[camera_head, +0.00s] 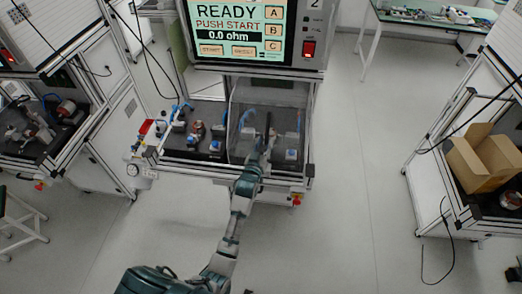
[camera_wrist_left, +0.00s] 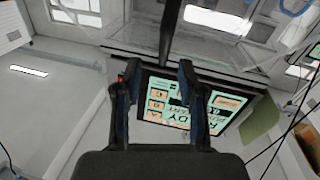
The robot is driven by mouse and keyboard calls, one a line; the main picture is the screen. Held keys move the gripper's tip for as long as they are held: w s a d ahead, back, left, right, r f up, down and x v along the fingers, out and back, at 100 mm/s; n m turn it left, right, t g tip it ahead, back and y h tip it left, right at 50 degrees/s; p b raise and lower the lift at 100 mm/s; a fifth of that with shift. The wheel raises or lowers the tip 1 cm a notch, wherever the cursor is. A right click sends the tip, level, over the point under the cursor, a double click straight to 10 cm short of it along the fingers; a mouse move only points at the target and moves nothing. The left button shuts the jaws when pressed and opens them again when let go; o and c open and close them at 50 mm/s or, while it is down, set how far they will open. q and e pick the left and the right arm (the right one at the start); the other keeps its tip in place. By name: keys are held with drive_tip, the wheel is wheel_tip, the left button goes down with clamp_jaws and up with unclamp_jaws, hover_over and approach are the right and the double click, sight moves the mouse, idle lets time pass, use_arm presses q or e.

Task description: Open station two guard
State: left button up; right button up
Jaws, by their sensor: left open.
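Station two (camera_head: 240,182) stands ahead with its screen (camera_head: 236,27) reading READY, PUSH START, 0.0 ohm. A clear guard panel (camera_head: 244,108) covers the right part of its work bay. A dark upright bar (camera_head: 268,122), perhaps the guard's handle, shows at the panel. My left gripper (camera_head: 268,139) is at the bar's lower end. In the left wrist view, the gripper (camera_wrist_left: 156,78) has its two fingers apart, with the dark bar (camera_wrist_left: 170,32) reaching toward the gap between them. I cannot tell whether they touch it. My right gripper is not in view.
Small parts (camera_head: 197,130) sit in the bay's open left part. Another station (camera_head: 88,105) is at the left. A green-topped table (camera_head: 430,19) is behind. The floor between is clear.

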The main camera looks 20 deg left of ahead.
use_arm(q)
drive_tip(key=s, duration=0.2)
drive_tip(key=s+a, duration=0.1)
drive_tip(key=s, duration=0.1)
drive_tip(key=shift+s+f, duration=0.1)
drive_tip(key=shift+f, duration=0.05)
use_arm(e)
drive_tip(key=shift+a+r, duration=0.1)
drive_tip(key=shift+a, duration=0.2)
use_arm(q)
drive_tip(key=shift+d, duration=0.45)
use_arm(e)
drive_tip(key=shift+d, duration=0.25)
